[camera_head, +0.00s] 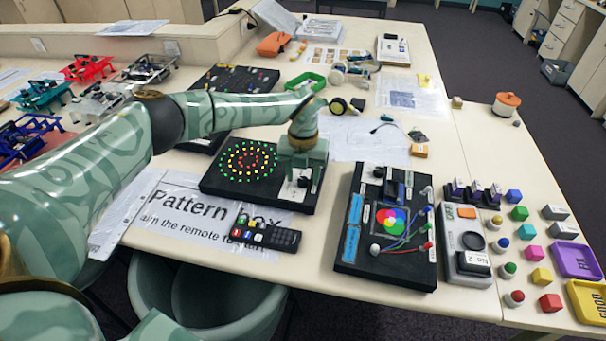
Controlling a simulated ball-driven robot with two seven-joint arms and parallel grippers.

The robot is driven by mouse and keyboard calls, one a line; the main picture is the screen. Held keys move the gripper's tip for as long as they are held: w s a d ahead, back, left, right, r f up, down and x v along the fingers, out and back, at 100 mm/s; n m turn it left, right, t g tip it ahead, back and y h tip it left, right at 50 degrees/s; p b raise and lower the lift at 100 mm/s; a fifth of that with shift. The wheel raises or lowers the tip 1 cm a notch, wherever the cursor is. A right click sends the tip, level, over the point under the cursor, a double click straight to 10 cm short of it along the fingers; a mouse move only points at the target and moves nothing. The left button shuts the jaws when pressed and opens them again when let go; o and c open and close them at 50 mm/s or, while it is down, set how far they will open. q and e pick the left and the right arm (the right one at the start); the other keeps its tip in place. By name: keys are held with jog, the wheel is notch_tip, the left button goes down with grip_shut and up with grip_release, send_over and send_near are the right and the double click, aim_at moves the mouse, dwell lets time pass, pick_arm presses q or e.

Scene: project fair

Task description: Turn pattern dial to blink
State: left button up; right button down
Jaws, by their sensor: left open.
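The pattern box (222,187) is a black panel on the table with rings of lit green, yellow and red dots. My left gripper (300,172) points down over the right part of this box. It is open, with its fingers around or just above a small dark dial (303,182) on a pale plate. The gripper hides much of the dial, so I cannot tell whether the fingers touch it or which setting it points to. My right gripper is not in view.
A black remote (267,236) lies on the printed "Pattern" sheet (180,215) in front of the box. A colour-mixing panel (388,250) with wires stands to the right. Coloured blocks (541,276) and trays (575,260) are farther right. A green tray (306,82) lies behind.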

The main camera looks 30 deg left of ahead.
aim_at(303, 180)
pick_arm(q)
notch_tip(303, 180, up, 16)
jog(key=p, duration=0.2)
dwell(0.5)
